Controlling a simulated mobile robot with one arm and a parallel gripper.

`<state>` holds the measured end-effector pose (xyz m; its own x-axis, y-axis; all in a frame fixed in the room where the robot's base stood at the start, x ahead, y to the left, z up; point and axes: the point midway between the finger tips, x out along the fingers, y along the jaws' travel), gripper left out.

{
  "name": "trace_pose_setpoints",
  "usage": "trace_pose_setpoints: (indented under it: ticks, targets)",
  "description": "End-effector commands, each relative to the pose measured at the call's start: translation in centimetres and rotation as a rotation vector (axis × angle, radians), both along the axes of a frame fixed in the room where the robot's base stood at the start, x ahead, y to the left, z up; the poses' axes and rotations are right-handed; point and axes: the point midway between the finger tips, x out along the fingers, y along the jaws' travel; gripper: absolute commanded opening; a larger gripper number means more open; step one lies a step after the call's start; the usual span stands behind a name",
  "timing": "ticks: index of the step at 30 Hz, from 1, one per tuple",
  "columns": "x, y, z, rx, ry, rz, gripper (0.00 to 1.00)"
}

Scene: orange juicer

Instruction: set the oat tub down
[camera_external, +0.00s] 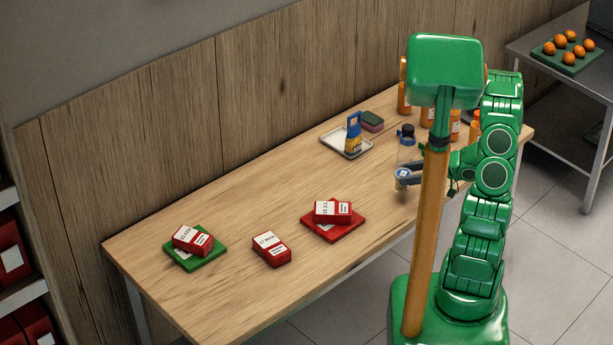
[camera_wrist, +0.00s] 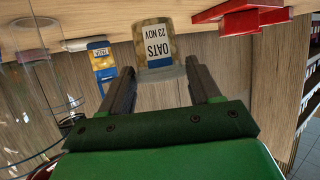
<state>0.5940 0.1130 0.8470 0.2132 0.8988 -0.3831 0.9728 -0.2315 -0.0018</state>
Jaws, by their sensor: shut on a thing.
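The oat tub (camera_wrist: 154,46) shows in the wrist view with a pale label reading OATS 23 NOV, which appears upside down there. My gripper (camera_wrist: 159,66) is shut on it, one dark finger on each side. In the external view the small tub (camera_external: 402,174) is between the fingers of my gripper (camera_external: 408,174), over the front right part of the wooden table (camera_external: 210,235). It looks upright. I cannot tell whether its base touches the table.
A clear container (camera_wrist: 35,90) stands close by. A white tray (camera_external: 337,146) holds a blue-and-yellow pack (camera_external: 353,137); a sponge (camera_external: 372,121) lies behind. Orange bottles (camera_external: 404,98) stand at the back right. Red boxes (camera_external: 271,249) lie leftward, some on red (camera_external: 318,231) and green (camera_external: 207,257) mats.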

Motion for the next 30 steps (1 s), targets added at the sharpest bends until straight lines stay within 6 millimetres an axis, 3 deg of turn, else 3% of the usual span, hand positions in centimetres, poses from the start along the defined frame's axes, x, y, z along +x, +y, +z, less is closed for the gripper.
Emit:
trace_pose_setpoints:
  ticks: [11, 24, 25, 29, 30]
  targets:
    - [0.2, 0.0, -3.0, 0.002, 0.000, -0.001, 0.31]
    - [0.2, 0.0, -3.6, 0.000, 0.000, 0.000, 0.31]
    - [0.2, 0.0, -3.5, 0.000, 0.000, 0.000, 0.67]
    - [0.2, 0.0, -3.5, 0.000, 0.000, -0.001, 0.87]
    - [0.2, 0.0, -3.5, 0.000, 0.000, -0.001, 0.88]
